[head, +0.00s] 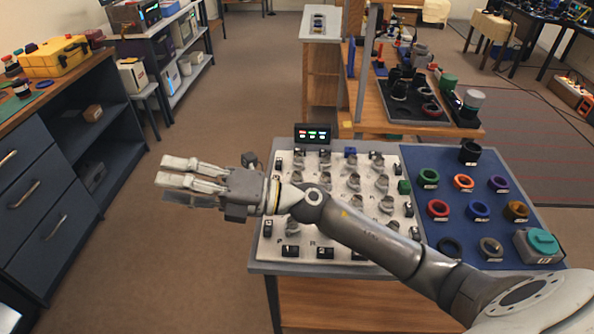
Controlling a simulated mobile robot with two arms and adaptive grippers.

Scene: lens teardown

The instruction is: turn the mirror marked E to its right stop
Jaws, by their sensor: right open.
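A white board (405,238) on the table carries several small grey mirror mounts in rows, such as one at the front left (291,227), one in the middle (352,181) and one at the right (386,204). Dark lettered blocks stand along its edges. I cannot make out which mirror is marked E. My right arm crosses the board from the lower right and hides part of it. My right gripper (168,171) is open and empty, past the table's left edge above the floor, fingers pointing left. It is apart from every mirror. My left gripper is not in view.
A small dark display (313,134) with coloured lights stands behind the board. A blue mat (462,222) on the right holds several coloured rings and a grey box with a teal top (541,242). A drawer cabinet (48,210) stands left; the floor between is clear.

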